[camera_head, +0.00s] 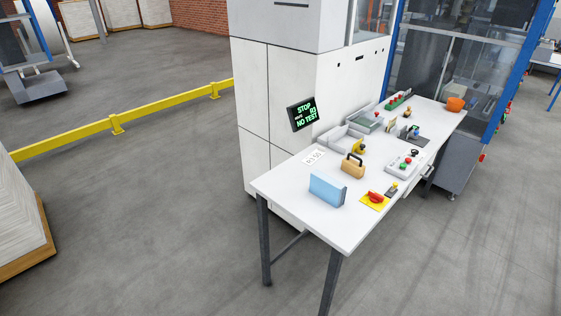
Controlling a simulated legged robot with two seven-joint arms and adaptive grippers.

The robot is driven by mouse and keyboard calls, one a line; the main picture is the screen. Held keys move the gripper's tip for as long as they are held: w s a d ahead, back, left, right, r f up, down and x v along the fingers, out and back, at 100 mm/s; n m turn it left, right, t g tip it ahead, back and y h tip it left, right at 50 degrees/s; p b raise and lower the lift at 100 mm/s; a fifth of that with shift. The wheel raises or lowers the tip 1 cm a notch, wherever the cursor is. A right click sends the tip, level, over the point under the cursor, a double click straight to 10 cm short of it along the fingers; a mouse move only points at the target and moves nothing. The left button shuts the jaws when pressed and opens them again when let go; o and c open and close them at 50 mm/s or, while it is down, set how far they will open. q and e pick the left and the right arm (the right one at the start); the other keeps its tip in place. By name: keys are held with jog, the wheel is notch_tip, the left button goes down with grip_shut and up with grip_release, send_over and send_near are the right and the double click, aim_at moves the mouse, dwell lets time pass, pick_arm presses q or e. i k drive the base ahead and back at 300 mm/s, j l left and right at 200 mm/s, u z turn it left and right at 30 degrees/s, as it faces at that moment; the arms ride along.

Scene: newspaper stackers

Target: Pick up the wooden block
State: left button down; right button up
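A light tan wooden block (352,168) with a dark handle on top sits upright on the white table (268,187), near the table's middle. A light blue upright block (325,190) stands in front of it, nearer the table's front end, with a visible gap. Neither of my grippers shows in the head view.
A yellow plate with a red knob (375,197) and a grey button box (405,164) lie to the right of the block. A white cabinet (275,90) adjoins the table's left side.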

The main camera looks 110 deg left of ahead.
aim_at(356, 169)
jog(key=u, duration=3.1)
jog(key=i+l, duration=0.15)
jog(key=l, duration=0.15)
jog(key=i+l+u, duration=0.1)
jog(key=l, duration=0.2)
jog(key=i+l, duration=0.2)
jog(key=i+l+u, duration=0.1)
jog(key=l, duration=0.3)
jog(key=i, duration=0.05)
